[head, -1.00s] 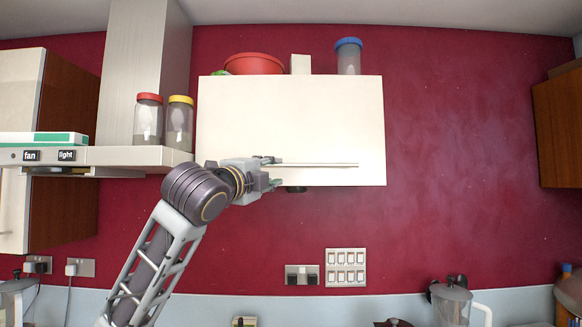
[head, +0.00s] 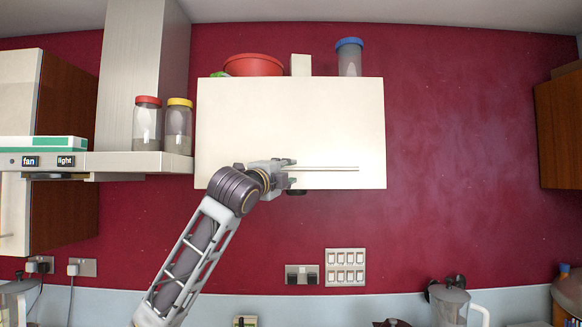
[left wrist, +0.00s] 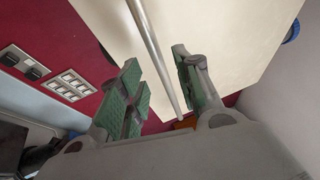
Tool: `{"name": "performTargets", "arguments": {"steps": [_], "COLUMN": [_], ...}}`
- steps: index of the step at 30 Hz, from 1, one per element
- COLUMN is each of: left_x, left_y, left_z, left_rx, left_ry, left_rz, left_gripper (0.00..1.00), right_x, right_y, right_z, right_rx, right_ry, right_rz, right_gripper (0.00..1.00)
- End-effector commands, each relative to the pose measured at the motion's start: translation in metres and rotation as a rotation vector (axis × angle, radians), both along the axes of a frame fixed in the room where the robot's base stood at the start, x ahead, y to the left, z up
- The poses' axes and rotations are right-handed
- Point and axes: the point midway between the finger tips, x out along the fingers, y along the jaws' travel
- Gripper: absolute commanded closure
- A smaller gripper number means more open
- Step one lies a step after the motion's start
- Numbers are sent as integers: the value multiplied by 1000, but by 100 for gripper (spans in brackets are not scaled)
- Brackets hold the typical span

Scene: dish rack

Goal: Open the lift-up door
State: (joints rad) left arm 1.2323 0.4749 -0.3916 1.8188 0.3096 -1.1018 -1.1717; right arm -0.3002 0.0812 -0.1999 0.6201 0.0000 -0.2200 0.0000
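The lift-up door (head: 290,118) is the plain cream front of a wall cabinet in the middle of the head view. It looks shut. Its thin horizontal bar handle (head: 330,169) runs near the bottom edge. My left gripper (head: 288,173) is at the left end of this handle, in front of the door's lower part. In the left wrist view the bar (left wrist: 153,55) passes between the two green-padded fingers (left wrist: 160,90), with gaps visible on both sides, so the gripper is open around it. My right gripper is not in view.
A red bowl (head: 253,65) and a blue-lidded jar (head: 349,58) stand on top of the cabinet. Two jars (head: 147,124) stand on the cooker hood (head: 125,161) close left. Wall switches (head: 345,267) are below. The red wall to the right is free.

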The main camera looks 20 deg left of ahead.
Motion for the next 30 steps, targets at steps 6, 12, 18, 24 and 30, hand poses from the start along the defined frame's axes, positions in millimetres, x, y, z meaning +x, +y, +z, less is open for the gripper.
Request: {"name": "performTargets", "arguments": {"steps": [6,12,18,24,30], "left_x": [23,38,44,44,44], "left_y": [-3,-5,-6,-6,-6], "left_z": [6,8,8,8,8], "left_rx": [-2,-1,0,0,0], "left_ry": [0,0,0,0,0], "left_rz": [-1,-1,-1,-1,-1], "left_gripper": [66,66,66,66,83], "right_x": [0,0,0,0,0], "right_y": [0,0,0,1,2], "right_z": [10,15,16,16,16], "right_rx": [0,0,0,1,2], "right_ry": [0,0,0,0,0], "right_rz": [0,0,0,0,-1], "right_gripper": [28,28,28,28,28]}}
